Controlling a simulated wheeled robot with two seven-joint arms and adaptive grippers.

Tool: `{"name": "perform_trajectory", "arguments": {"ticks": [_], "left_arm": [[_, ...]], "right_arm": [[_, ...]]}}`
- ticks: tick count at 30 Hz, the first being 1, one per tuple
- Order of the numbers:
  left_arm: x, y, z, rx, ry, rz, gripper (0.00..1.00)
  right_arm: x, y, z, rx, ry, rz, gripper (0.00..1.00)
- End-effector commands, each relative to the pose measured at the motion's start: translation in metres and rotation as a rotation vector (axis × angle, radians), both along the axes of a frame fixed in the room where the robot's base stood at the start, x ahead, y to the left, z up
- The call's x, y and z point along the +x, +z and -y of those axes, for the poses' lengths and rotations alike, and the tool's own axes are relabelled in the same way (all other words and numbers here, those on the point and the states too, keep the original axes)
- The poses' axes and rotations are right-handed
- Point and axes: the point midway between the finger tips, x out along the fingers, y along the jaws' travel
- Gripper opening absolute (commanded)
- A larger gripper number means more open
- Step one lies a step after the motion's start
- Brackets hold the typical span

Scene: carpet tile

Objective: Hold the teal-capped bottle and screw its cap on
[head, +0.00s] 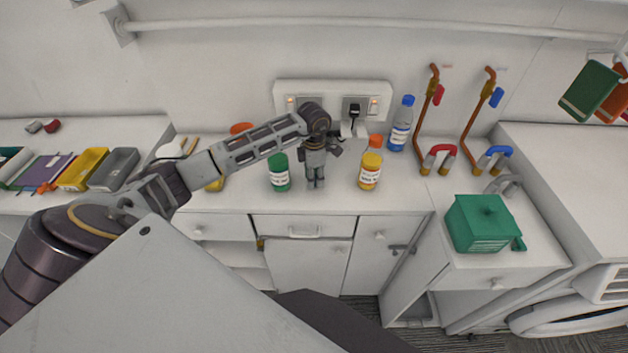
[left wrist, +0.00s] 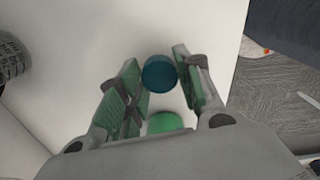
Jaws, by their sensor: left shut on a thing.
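My left gripper (head: 316,184) points down at the counter, just right of a green-capped bottle (head: 279,172). In the left wrist view, the gripper (left wrist: 160,80) has a round dark teal cap (left wrist: 159,73) between its green-padded fingers and is shut on it. In the head view, the fingers hide the cap. I cannot tell whether a bottle is under the cap. A bright green cap (left wrist: 166,122), apparently that of the green-capped bottle, shows below it in the left wrist view. My right gripper is not in view.
A yellow-capped bottle (head: 370,171) stands to the right, with an orange-capped bottle (head: 376,141) behind it and a blue bottle (head: 401,124) farther right. A socket panel (head: 334,96) is on the wall behind. A green box (head: 482,224) sits at the right.

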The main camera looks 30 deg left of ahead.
Motion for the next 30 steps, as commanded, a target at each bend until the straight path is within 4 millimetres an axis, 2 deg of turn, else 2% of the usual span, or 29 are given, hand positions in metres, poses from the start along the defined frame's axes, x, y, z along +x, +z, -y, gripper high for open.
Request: {"name": "perform_trajectory", "arguments": {"ticks": [12,18,30], "left_arm": [[0.001,0.055,0.0,0.0,-0.001,0.004,0.27],[0.001,0.075,0.0,0.0,0.001,0.003,0.27],[0.0,0.085,0.0,-0.001,0.0,0.001,0.27]], "right_arm": [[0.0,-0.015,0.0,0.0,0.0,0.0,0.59],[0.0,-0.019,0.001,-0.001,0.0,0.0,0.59],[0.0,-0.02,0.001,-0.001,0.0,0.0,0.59]]}}
